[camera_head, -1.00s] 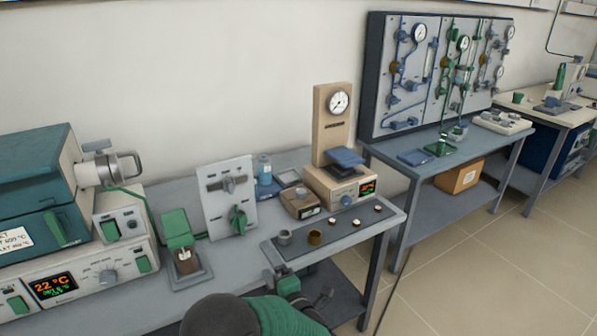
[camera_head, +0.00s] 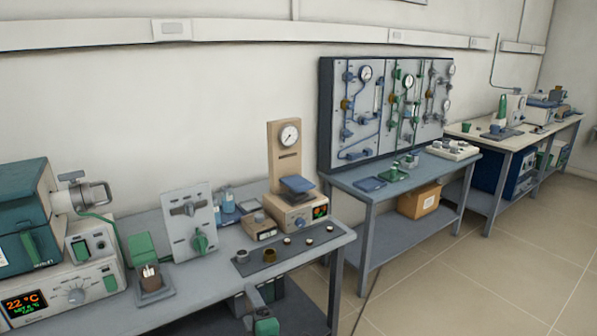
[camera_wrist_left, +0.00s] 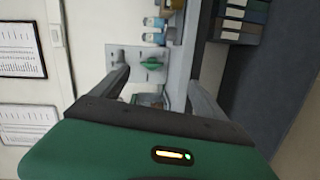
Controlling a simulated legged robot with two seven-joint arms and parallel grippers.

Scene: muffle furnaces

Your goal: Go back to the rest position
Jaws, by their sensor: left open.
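My left gripper (camera_head: 257,296) shows at the bottom of the head view, in front of the near bench's front edge and lower than its top. In the left wrist view its two grey fingers (camera_wrist_left: 160,88) stand wide apart with nothing held between them. The green gripper body fills the bottom of that view. Beyond the fingers is a grey panel with a green knob (camera_wrist_left: 151,64), shown turned sideways. My right gripper is in neither view.
The near bench (camera_head: 215,290) carries a furnace with a 22 °C display (camera_head: 27,304), a gauge stand (camera_head: 284,155) and small crucibles on a dark mat (camera_head: 290,257). A second bench (camera_head: 410,178) stands beyond. The floor (camera_head: 430,285) at right is clear.

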